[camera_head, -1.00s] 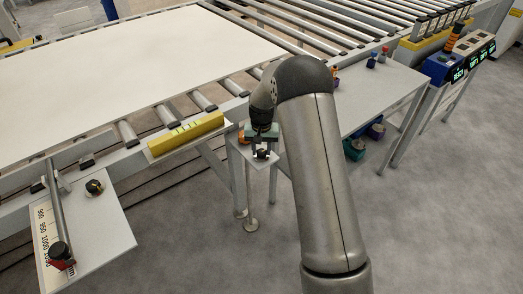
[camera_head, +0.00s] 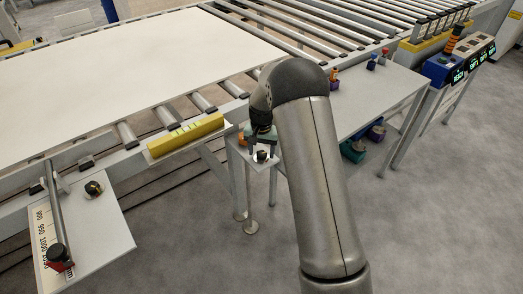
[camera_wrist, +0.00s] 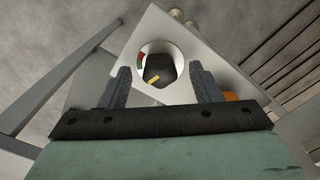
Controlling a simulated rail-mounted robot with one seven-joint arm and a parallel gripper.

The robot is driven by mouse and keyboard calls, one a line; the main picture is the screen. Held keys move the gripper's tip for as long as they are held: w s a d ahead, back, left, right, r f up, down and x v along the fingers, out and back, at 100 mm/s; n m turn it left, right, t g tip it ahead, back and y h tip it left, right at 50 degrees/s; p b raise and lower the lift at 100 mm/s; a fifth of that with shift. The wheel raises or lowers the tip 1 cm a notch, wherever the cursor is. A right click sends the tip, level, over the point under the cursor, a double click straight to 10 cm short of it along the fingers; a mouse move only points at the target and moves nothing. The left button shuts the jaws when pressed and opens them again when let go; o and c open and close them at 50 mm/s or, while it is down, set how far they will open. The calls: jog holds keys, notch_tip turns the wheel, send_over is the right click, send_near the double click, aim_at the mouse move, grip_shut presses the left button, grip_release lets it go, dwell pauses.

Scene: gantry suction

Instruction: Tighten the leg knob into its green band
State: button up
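The leg knob (camera_wrist: 159,67) is dark with a yellow mark on its lower left side, in the wrist view. It stands on a round white dial (camera_wrist: 176,52) with a small red and green band (camera_wrist: 140,61) at the dial's left edge. The yellow mark looks apart from the band. My gripper (camera_wrist: 162,78) is open, with one finger on each side of the knob and visible gaps to both. In the head view my gripper (camera_head: 263,145) is over the small plate, with the knob (camera_head: 262,156) just below it.
The small grey plate (camera_wrist: 122,64) carries the dial. An orange object (camera_wrist: 231,96) lies beside the right finger. In the head view, a yellow block (camera_head: 186,135) is on the conveyor frame, and another knob (camera_head: 94,188) is on the left plate. A side table (camera_head: 385,95) stands right.

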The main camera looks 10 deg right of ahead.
aim_at(261, 153)
notch_tip(261, 153, up, 17)
jog(key=shift+r, duration=0.2)
dwell(0.5)
notch_tip(261, 153, down, 18)
jog(key=n+b, duration=0.2)
jog(key=n, duration=0.1)
jog(key=n+b, duration=0.2)
jog(key=n, duration=0.1)
jog(key=n+b, duration=0.3)
jog(key=shift+r, duration=0.25)
jog(key=c, duration=1)
